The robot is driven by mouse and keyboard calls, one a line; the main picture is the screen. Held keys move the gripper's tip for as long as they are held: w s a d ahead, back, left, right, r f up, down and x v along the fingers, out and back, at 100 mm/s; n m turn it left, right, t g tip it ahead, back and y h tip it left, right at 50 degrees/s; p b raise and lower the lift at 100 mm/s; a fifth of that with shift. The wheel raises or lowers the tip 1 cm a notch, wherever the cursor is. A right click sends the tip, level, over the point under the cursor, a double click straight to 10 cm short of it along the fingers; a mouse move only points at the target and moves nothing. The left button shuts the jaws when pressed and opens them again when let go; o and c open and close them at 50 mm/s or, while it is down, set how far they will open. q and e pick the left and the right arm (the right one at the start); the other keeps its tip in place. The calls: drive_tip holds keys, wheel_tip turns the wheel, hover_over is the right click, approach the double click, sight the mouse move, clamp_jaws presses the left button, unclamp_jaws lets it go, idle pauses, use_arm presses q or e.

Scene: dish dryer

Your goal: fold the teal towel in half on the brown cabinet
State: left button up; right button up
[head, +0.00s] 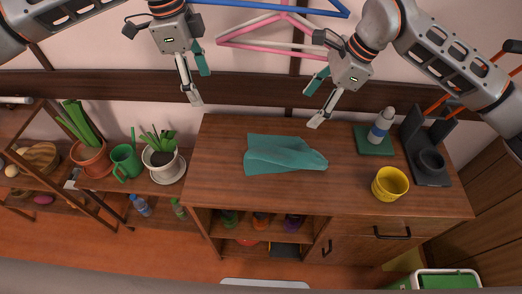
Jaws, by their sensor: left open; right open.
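The teal towel (280,155) lies crumpled on top of the brown cabinet (225,145), left of the top's middle. Its left edge is fairly straight and its right end narrows to a rounded tip; folds run across it. My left gripper (200,87) is open and empty, up and to the left of the towel, near the wall. My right gripper (315,100) is open and empty, up and to the right of the towel. Both appear apart from the towel.
A yellow cup (390,184) stands on the cabinet's right side. Potted plants (162,160) stand left of the cabinet.

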drive_tip(key=shift+d+r+h, duration=0.3)
drive_tip(key=shift+r+h, duration=0.3)
drive_tip(key=shift+r, duration=0.15)
drive_tip(key=shift+d+r+h, duration=0.25)
drive_tip(key=shift+r+h, duration=0.35)
drive_tip(key=shift+r, duration=0.1)
drive_tip(key=shift+r, duration=0.1)
wheel_tip(320, 180, up, 8)
drive_tip(key=shift+s+d, duration=0.25)
drive_tip(key=shift+d, duration=0.2)
